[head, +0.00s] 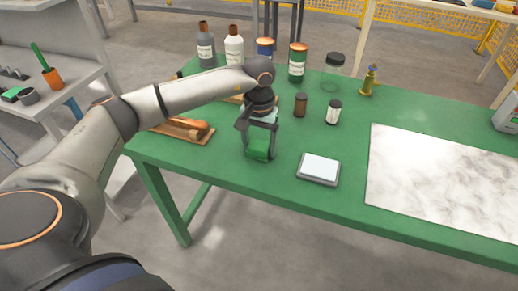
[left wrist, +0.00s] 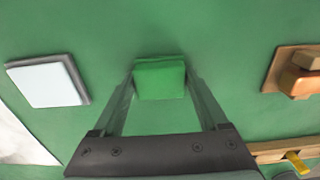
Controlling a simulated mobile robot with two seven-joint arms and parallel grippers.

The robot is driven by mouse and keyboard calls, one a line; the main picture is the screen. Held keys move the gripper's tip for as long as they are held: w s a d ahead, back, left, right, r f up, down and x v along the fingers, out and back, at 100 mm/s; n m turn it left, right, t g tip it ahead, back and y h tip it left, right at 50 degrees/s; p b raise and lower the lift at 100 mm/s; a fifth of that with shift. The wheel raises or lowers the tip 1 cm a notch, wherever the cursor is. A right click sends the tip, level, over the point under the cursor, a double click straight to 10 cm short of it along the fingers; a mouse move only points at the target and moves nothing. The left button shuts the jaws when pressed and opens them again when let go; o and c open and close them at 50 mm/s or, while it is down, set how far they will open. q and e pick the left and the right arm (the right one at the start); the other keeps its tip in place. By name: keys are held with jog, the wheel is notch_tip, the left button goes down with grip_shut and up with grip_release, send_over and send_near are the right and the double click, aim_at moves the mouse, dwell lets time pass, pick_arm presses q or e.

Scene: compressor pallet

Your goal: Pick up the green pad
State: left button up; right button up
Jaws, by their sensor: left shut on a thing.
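The green pad (left wrist: 160,80) is a small bright green block between the two fingers of my left gripper (left wrist: 162,88) in the left wrist view. In the head view the pad (head: 257,150) shows at the fingertips of my left gripper (head: 258,154), which points down over the green table (head: 225,172). My left gripper is shut on the pad. Whether the pad touches the table or is slightly above it, I cannot tell. My right gripper is not in view.
A white-topped scale (head: 319,168) lies to the right, then a marble slab (head: 445,190). A wooden board with a brown tool (head: 190,129) lies to the left. Two small bottles (head: 301,104) and several larger ones (head: 298,62) stand behind. Bare table lies in front.

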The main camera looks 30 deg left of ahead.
pick_arm(q)
jog(key=shift+r, duration=0.15)
jog(key=shift+r, duration=0.6)
jog(key=s+d+r, duration=0.9)
jog(key=s+r, duration=0.1)
jog(key=r, duration=0.1)
jog(key=shift+s+d+r, duration=0.2)
jog(key=shift+r, duration=0.05)
jog(key=o, duration=0.8)
jog(key=c, duration=0.6)
